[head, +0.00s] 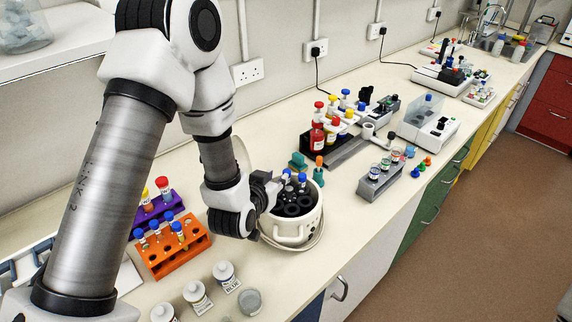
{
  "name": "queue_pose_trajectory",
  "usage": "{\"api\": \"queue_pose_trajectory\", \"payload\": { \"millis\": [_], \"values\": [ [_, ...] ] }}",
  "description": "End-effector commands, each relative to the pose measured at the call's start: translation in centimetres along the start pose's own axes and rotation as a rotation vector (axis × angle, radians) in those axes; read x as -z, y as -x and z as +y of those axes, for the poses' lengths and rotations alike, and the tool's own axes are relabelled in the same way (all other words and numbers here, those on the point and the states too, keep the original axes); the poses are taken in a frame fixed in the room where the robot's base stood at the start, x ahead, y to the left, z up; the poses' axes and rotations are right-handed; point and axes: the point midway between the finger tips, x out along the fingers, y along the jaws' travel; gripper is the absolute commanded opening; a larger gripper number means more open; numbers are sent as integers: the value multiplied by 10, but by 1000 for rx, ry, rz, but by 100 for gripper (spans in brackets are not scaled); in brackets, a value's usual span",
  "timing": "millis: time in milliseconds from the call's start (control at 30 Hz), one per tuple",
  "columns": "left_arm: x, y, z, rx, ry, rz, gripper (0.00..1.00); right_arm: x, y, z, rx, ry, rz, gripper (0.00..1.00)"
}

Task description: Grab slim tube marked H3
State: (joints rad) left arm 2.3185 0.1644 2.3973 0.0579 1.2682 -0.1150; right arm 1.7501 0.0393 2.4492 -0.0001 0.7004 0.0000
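The marking H3 cannot be read on any tube at this size. Blue-capped tubes (303,179) stand in the dark rotor of a white round pot-like centrifuge (290,229). My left gripper (276,187) is at the left rim of this centrifuge, close beside the blue caps. Its fingertips are small and partly merge with the dark rotor, so I cannot tell whether they hold a tube. My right gripper is out of view.
White bottles (225,276) stand at the front left of the bench. An orange-capped tube in a teal holder (318,174) is just behind the centrifuge. A grey rack (380,180) and a dark rack with red bottles (317,139) stand farther right.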

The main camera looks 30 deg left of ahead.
Motion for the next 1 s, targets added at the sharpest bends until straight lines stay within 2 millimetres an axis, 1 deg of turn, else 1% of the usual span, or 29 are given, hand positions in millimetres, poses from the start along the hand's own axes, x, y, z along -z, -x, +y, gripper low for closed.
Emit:
{"api": "queue_pose_trajectory", "payload": {
  "millis": [33, 167, 267, 333, 400, 500, 667, 700, 733, 767, 1000],
  "values": [
    [2, -5, 0, 0, -1, -1, 29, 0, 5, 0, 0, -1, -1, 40],
    [2, -23, 0, 0, -2, -1, 29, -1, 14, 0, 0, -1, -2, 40],
    [2, -37, 1, 0, -3, -2, 29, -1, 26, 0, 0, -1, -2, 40],
    [0, -50, 2, -1, -2, -3, 29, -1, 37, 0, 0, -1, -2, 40],
    [-1, -63, 2, -1, -1, 0, 29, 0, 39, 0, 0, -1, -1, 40],
    [-4, -72, 2, -1, -1, -1, 29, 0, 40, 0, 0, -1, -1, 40],
    [-5, -73, 2, -1, -1, -1, 29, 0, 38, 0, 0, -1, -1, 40],
    [-5, -73, 2, -1, -1, -1, 22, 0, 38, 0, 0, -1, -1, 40],
    [-5, -73, 2, -1, -1, -1, 12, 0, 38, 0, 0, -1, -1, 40],
    [-5, -73, 2, -1, -1, -1, 7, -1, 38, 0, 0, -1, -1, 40],
    [-5, -73, 2, -1, -1, -1, 7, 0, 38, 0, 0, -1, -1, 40]
  ]
}}
